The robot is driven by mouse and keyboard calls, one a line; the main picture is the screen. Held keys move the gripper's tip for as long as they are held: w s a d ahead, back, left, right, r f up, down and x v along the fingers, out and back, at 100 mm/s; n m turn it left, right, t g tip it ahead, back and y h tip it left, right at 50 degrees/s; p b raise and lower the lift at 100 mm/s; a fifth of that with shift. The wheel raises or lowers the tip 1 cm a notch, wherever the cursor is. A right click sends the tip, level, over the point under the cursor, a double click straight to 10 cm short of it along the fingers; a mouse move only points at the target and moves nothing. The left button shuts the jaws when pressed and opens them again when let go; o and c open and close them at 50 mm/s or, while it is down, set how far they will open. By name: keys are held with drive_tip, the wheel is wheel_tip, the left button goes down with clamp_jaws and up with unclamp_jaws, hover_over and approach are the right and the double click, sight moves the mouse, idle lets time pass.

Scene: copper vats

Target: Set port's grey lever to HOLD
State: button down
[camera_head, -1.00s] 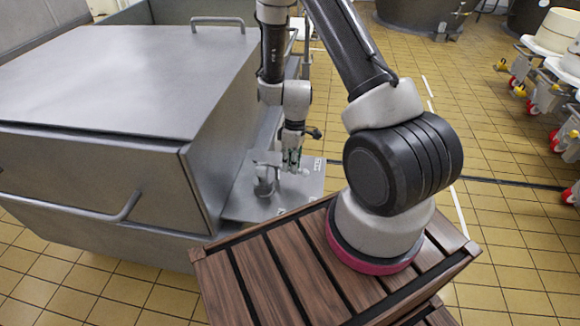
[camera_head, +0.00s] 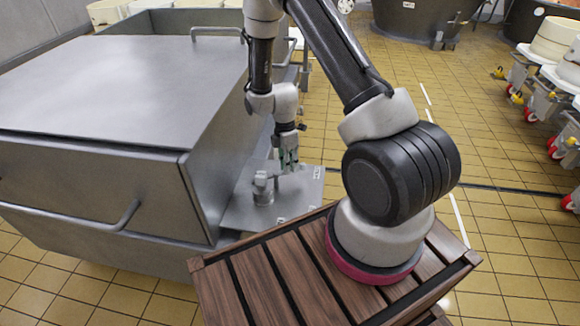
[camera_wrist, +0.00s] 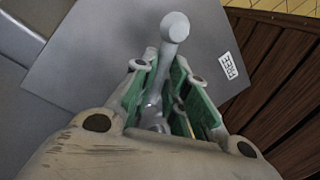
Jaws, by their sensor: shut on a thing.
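The grey lever (camera_wrist: 163,62) shows in the wrist view as a bar with a round end, between the green-padded fingers of my gripper (camera_wrist: 160,88). My gripper is shut on it. In the head view my gripper (camera_head: 289,162) points down over a grey metal plate (camera_head: 237,217) beside the big steel box, next to a short grey upright post (camera_head: 262,188). A white FREE label (camera_wrist: 228,66) lies on the plate, right of the lever in the wrist view. Labels on the plate in the head view are too small to read; I cannot make out HOLD.
The large steel box (camera_head: 110,90) with bar handles stands close on the left of my gripper. A slatted brown wooden surface (camera_head: 270,275) lies in front of the plate. Wheeled trolleys (camera_head: 550,90) stand at the right, with open tiled floor (camera_head: 500,215) between.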

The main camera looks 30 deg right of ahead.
drive_tip(key=shift+w, duration=0.15)
idle(0.4)
drive_tip(key=c, duration=1.4)
unclamp_jaws()
drive_tip(key=shift+c, duration=0.2)
wheel_tip(320, 180, up, 12)
drive_tip(key=w, duration=0.2)
drive_tip(key=shift+w, duration=0.15)
drive_tip(key=shift+f, duration=0.1)
